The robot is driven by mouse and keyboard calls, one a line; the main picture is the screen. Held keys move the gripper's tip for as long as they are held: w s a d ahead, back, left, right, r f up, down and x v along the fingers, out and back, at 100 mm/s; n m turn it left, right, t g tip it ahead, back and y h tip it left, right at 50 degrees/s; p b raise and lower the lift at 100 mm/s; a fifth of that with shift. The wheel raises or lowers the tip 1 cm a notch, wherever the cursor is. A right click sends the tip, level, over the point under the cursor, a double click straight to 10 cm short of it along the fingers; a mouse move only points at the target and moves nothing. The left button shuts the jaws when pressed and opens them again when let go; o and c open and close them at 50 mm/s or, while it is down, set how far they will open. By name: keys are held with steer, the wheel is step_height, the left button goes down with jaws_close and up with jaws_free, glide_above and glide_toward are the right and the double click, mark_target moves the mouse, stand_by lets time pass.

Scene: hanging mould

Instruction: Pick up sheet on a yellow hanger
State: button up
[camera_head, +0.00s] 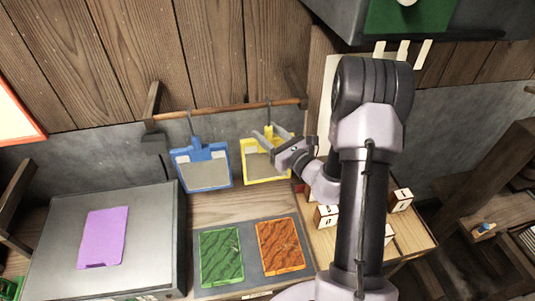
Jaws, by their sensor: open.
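A yellow hanger (248,165) hangs by its hook from a wooden rod (225,108) and frames a pale grey sheet (262,168). My gripper (268,139) is open at the upper part of the yellow hanger, its fingers overlapping it in the picture. I cannot tell whether the fingers touch the hanger or sit in front of it. My gripper and wrist hide the hanger's upper right part. A blue hanger (186,155) with a similar grey sheet hangs to the left on the same rod.
Below the rod, a grey mat (246,249) holds a green sheet (221,256) and an orange sheet (281,246). A grey box (150,235) with a purple sheet (104,237) stands at left. Small wooden blocks (326,216) stand right, partly behind my arm.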

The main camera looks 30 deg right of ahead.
steer(key=shift+s, duration=0.15)
jaws_close()
stand_by(1.2)
